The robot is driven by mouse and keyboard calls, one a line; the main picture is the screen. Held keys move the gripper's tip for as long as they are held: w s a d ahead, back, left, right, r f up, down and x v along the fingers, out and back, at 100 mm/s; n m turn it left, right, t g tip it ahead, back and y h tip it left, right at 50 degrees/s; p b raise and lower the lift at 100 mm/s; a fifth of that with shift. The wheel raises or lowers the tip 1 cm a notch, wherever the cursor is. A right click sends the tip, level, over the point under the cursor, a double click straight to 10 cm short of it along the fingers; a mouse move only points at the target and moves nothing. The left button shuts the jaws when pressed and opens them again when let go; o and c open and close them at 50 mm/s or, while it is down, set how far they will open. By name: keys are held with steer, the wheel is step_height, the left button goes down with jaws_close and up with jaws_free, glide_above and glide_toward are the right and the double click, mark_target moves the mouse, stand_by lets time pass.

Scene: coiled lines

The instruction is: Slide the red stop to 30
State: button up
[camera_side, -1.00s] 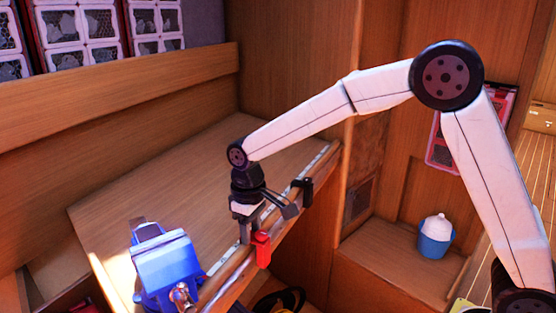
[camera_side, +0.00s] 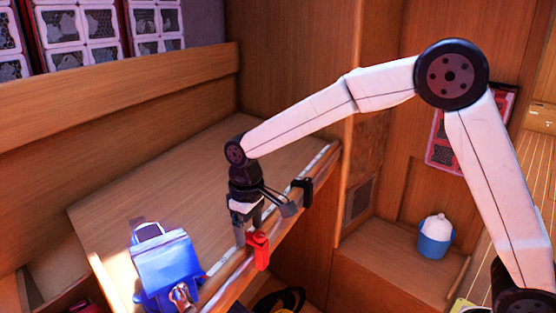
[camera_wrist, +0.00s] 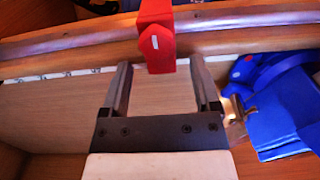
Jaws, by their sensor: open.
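The red stop (camera_side: 258,250) sits on the wooden rail at the bench's front edge. A pale scale strip (camera_side: 222,262) runs along that edge; its numbers are too small to read. My gripper (camera_side: 248,226) is low over the edge, at the stop. In the wrist view my gripper (camera_wrist: 158,70) is open, and the red stop (camera_wrist: 156,42) stands between the lines of its two fingers, with a gap to each side. The stop's white pointer mark shows there. The scale strip also shows in the wrist view (camera_wrist: 70,72), partly hidden by the fingers and stop.
A blue vise (camera_side: 167,265) stands on the bench at the near left, close along the edge from the stop. A black clamp-like piece (camera_side: 303,192) sits on the rail farther right. The bench top (camera_side: 150,200) behind is clear. Dark coiled line (camera_side: 283,302) lies below.

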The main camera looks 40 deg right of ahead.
mark_target(250, 237)
steer(key=shift+r, duration=3.55)
steer(key=s+d+f+m+t, duration=0.1)
steer(key=s+d+f, duration=0.5)
steer(key=s, duration=0.2)
steer(key=s+d+f+m+t, duration=0.1)
steer(key=s+d+f+m, duration=0.1)
steer(key=s+d+f, duration=0.3)
steer(key=s+f, duration=0.1)
steer(key=s, duration=0.3)
steer(key=shift+s+d+f+m+t, duration=0.2)
steer(key=shift+d+f+m+t, duration=0.1)
steer(key=shift+d, duration=0.05)
steer(key=shift+c, duration=0.5)
